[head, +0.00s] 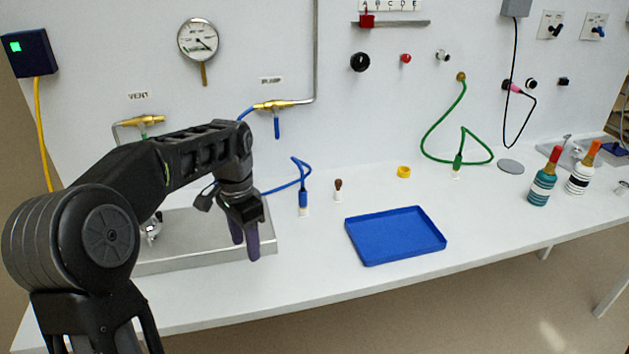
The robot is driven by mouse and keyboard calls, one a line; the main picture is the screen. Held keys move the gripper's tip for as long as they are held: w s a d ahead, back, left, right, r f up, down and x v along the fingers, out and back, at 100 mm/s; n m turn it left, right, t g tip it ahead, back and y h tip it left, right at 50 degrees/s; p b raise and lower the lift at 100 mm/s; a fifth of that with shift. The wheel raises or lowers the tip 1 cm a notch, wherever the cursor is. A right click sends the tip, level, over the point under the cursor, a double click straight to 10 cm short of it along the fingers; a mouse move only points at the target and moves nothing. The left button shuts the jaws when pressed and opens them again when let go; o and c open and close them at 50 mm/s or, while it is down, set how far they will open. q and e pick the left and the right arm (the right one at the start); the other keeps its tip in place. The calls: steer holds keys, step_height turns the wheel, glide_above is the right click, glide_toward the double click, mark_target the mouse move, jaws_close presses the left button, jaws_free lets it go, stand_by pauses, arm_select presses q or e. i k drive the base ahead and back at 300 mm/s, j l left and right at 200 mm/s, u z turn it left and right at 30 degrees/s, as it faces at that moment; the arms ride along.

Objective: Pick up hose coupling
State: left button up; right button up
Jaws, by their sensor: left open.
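A blue hose coupling (303,198) stands upright in a white holder on the bench, left of centre. Its blue hose loops behind it towards the wall valve. A green hose coupling (458,161) stands farther right in a similar white holder, on a green hose from the wall. My left gripper (246,245) points down, open with nothing seen between its dark purple fingers. It is over the right part of the metal tray, left of and nearer than the blue coupling, apart from it. My right gripper is out of view.
A blue tray (396,262) lies right of the blue coupling. A small brown-topped piece (338,188) and a yellow ring (404,172) stand behind it. A metal tray (205,259) lies under my left arm. Two wrapped bottles (541,186) stand at right. The bench front is clear.

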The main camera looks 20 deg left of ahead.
mark_target(301, 191)
steer(key=i, duration=0.95)
